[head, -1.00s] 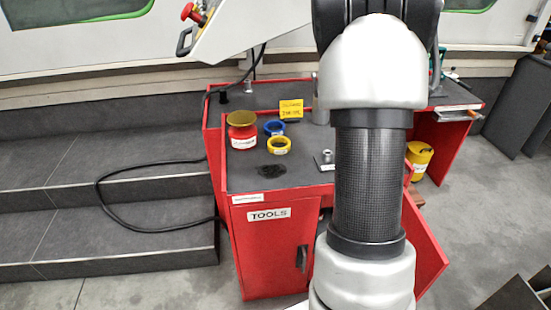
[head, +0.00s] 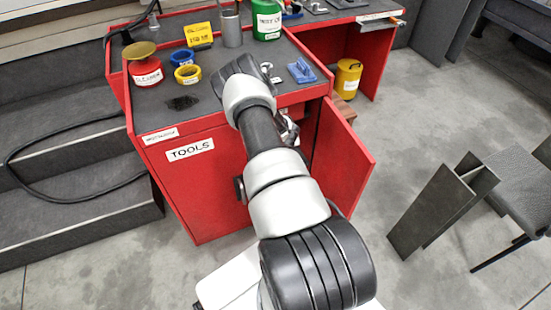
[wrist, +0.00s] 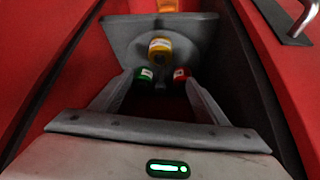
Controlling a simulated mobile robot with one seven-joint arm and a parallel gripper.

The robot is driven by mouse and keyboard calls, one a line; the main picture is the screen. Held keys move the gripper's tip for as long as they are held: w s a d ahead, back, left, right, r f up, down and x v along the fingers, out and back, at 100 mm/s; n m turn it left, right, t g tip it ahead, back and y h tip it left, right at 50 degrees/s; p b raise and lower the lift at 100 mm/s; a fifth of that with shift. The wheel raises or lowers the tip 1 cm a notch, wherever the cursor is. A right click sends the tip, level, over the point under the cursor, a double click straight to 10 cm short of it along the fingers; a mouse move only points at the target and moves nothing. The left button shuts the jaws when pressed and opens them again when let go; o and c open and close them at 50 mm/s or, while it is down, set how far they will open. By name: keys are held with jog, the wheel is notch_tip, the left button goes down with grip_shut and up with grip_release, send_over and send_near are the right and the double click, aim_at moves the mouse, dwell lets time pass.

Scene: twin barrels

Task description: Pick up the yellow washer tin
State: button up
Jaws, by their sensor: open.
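In the wrist view a yellow tin (wrist: 160,47) with a white label stands inside the red cabinet, in front of a grey surface. A green tin (wrist: 145,74) and a red tin (wrist: 180,73) show below it in the picture, one to each side. My gripper (wrist: 160,90) is open, its two fingers pointing into the cabinet toward the tins. Nothing is between the fingers. The yellow tin appears beyond the fingertips, near the middle. In the head view my arm covers the cabinet opening and the tins are hidden.
The red cabinet (head: 205,190) has its door (head: 343,160) open to the right. A blue ring (head: 182,58), a yellow ring (head: 187,74) and a red container (head: 146,74) stand on top. A yellow bucket (head: 348,78) stands right.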

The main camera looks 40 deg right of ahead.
jog(key=b+x, duration=0.3)
jog(key=x, duration=0.6)
jog(key=shift+w+d+f, duration=0.1)
jog(key=shift+f, duration=0.2)
jog(key=b+x, duration=0.2)
jog(key=x, duration=0.1)
jog(key=shift+w+f, duration=0.1)
jog(key=shift+f, duration=0.3)
jog(key=shift+w+d+f+b, duration=0.2)
jog(key=shift+w+f+b, duration=0.15)
jog(key=shift+f+b, duration=0.1)
jog(key=shift+r, duration=0.1)
jog(key=shift+c, duration=0.3)
jog(key=c, duration=1.1)
jog(key=shift+c, duration=0.5)
jog(key=shift+r, duration=0.1)
